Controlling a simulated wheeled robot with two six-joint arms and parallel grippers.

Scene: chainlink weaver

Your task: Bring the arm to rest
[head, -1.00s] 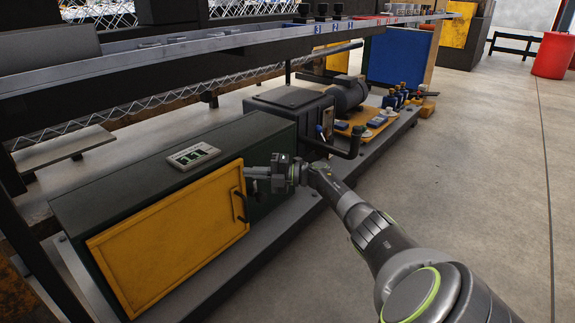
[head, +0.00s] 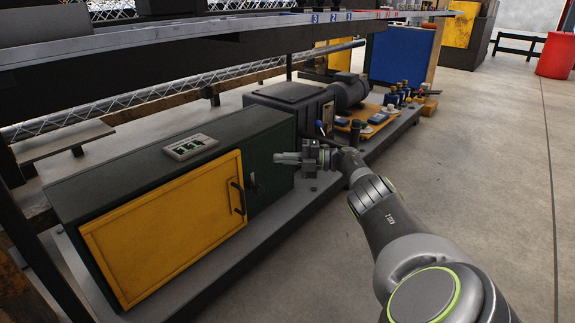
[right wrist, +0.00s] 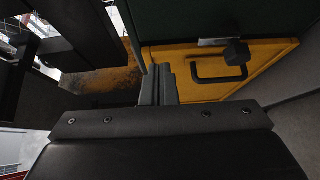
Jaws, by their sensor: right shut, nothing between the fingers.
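My right gripper (head: 283,158) is shut and empty in the head view. It is in the air in front of the right end of the dark green cabinet (head: 272,150), clear of the black handle (head: 238,198) on its yellow door (head: 165,235). The door looks shut. In the right wrist view the shut fingers (right wrist: 158,84) point toward the yellow door (right wrist: 180,62), with the black handle (right wrist: 219,80) to their right. My left gripper is not in view.
A grey rail (head: 190,33) runs above the cabinet. A black machine box (head: 290,105) and motor (head: 350,90) stand behind my right gripper. A lever (head: 253,180) sits beside the door. The concrete floor (head: 480,180) on the right is clear.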

